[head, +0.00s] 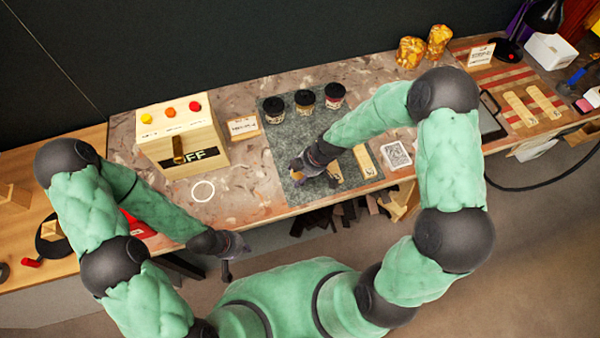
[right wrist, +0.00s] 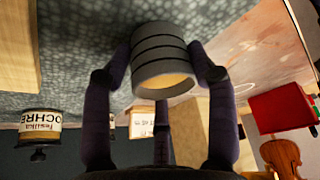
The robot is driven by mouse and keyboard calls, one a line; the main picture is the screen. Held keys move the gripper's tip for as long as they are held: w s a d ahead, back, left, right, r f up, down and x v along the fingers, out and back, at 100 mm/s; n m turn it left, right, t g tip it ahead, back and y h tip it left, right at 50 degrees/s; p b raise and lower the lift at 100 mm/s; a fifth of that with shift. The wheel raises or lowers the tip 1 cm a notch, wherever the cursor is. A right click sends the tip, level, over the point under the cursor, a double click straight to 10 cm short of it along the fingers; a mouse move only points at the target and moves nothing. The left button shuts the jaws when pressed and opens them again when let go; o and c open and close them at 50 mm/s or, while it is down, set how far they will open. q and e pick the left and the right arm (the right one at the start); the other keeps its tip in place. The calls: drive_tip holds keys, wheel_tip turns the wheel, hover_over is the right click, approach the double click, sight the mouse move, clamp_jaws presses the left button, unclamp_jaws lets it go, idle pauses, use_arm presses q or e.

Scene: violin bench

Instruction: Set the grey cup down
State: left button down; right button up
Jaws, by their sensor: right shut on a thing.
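The grey cup (right wrist: 160,50) shows in the right wrist view as a short ribbed cylinder with a tan lower end facing the camera. My right gripper (right wrist: 163,72) is shut on it, with dark fingers against both sides. In the head view my right gripper (head: 306,170) is over the left front part of the speckled grey mat (head: 280,150); the cup is mostly hidden there. I cannot tell whether the cup touches the mat. My left gripper (head: 230,262) hangs in front of the bench edge, away from the cup, and its fingers are too small to read.
Several dark-lidded jars (head: 305,98) stand at the mat's back. Pale wooden strips (head: 365,161) lie right of my right gripper. A box with coloured buttons (head: 182,140) and a white ring (head: 203,191) are to the left. A patterned card (head: 397,155) lies right of the mat.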

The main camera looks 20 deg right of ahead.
drive_tip(key=shift+f+b, duration=0.15)
drive_tip(key=shift+b, duration=0.15)
drive_tip(key=o, duration=1.4)
drive_tip(key=shift+r+p, duration=0.35)
drive_tip(key=shift+p, duration=0.05)
drive_tip(key=p+v, duration=0.2)
drive_tip(key=v, duration=0.9)
drive_tip(key=shift+s+r, duration=0.15)
drive_tip(key=shift+r, duration=0.15)
drive_tip(key=shift+d, duration=0.1)
